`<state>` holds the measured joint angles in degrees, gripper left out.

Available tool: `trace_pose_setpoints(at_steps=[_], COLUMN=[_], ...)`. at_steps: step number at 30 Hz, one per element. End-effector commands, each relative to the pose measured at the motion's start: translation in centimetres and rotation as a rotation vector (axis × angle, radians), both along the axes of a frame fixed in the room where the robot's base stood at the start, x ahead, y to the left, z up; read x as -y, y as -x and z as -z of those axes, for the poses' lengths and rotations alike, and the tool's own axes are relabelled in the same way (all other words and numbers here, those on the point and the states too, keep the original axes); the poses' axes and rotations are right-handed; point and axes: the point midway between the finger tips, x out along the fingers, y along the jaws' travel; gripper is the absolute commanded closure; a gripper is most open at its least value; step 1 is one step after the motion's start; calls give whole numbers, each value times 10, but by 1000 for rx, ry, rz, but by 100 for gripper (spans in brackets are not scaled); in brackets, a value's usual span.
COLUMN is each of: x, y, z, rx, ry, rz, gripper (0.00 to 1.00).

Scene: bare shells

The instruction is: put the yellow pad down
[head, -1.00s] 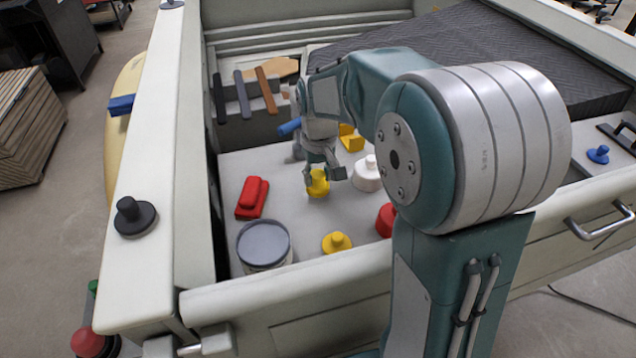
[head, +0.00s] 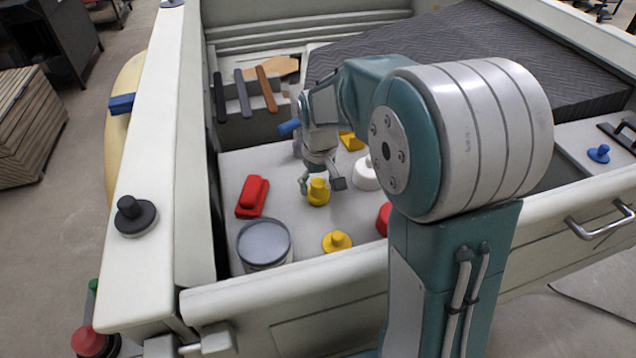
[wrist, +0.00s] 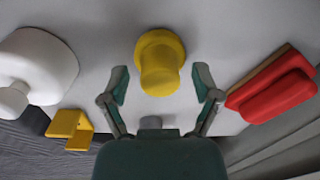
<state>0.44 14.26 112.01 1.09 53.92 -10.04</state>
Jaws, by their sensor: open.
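The yellow pad (head: 318,193), a round disc with a knob, stands upright on the light grey floor of the large box. In the wrist view the yellow pad (wrist: 160,62) shows just beyond and between my fingertips, with gaps at both sides. My gripper (head: 320,183) is open around the knob's level, its fingers spread to the left and right. The open gripper (wrist: 161,80) also shows in the wrist view. Whether a finger touches the pad cannot be told from the head view.
A red block-shaped pad (head: 252,196) lies left, a white knobbed pad (head: 366,174) right. A grey-lidded can (head: 263,244) and another yellow knobbed piece (head: 337,241) stand nearer the front wall. A yellow bracket (head: 351,141) is behind. Box walls surround the floor.

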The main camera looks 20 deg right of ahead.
Motion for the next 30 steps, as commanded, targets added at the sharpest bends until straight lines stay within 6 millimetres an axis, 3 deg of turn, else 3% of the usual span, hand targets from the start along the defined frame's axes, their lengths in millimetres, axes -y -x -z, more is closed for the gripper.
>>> trace_pose_setpoints(at_steps=[5,15,23,26,30], x=[0,1,2,2,1], y=[-1,-1,0,9,43], z=[-23,-93,-120,-127,-142], rx=[5,4,3,23,98], ry=[0,0,1,1,3], rz=[0,0,0,6,29], gripper=[19,19,19,19,19])
